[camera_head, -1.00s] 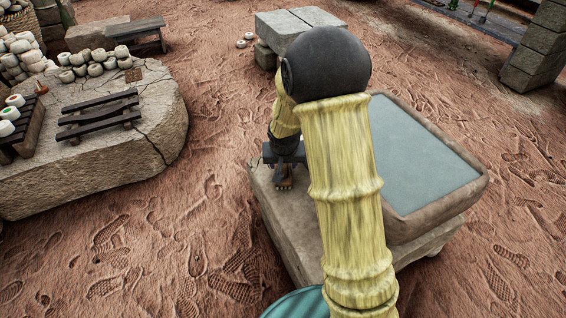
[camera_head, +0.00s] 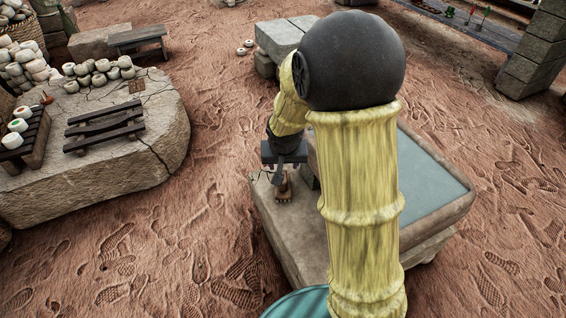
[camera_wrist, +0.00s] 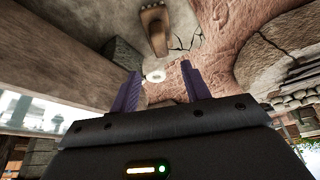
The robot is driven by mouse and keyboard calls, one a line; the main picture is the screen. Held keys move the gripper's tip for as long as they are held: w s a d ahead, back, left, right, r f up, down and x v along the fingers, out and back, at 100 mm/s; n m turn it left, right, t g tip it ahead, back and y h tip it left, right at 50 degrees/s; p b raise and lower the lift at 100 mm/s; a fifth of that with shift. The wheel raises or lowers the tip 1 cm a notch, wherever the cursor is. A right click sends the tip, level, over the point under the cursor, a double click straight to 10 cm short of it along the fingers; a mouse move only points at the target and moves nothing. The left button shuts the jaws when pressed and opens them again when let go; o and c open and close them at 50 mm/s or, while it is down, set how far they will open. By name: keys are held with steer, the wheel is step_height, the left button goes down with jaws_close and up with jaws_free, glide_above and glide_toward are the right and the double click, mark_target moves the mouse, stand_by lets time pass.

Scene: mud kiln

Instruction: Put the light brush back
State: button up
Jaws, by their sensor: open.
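A small brown brush-like thing (camera_head: 284,193) lies on the front left part of the stone block (camera_head: 290,232), near its left edge. It also shows at the top of the wrist view (camera_wrist: 155,30), with a paler rounded end. I cannot tell from its colour whether it is the light brush. My gripper (camera_head: 279,178) is just above and behind it in the head view. In the wrist view my gripper (camera_wrist: 160,82) is open, with its purple fingers wide apart and nothing between them. The brush appears beyond the fingertips, apart from them.
A basin with grey-blue contents (camera_head: 425,185) takes up the right of the block, partly hidden by my arm. A low rock (camera_head: 120,180) at left bears a dark slatted rack (camera_head: 105,128) and several pale pots (camera_head: 100,72). Footprinted red ground (camera_head: 150,255) between is clear.

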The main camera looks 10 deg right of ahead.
steer(key=shift+r, duration=0.15)
stand_by(0.4)
steer(key=s+r+n+g, duration=0.2)
steer(key=s, duration=1.5)
steer(key=shift+d+y, duration=0.4)
steer(key=shift+r, duration=0.1)
steer(key=w+p+v, duration=0.3)
steer(key=p+v, duration=1)
steer(key=p, duration=0.1)
steer(key=shift+r, duration=0.75)
steer(key=shift+c, duration=0.5)
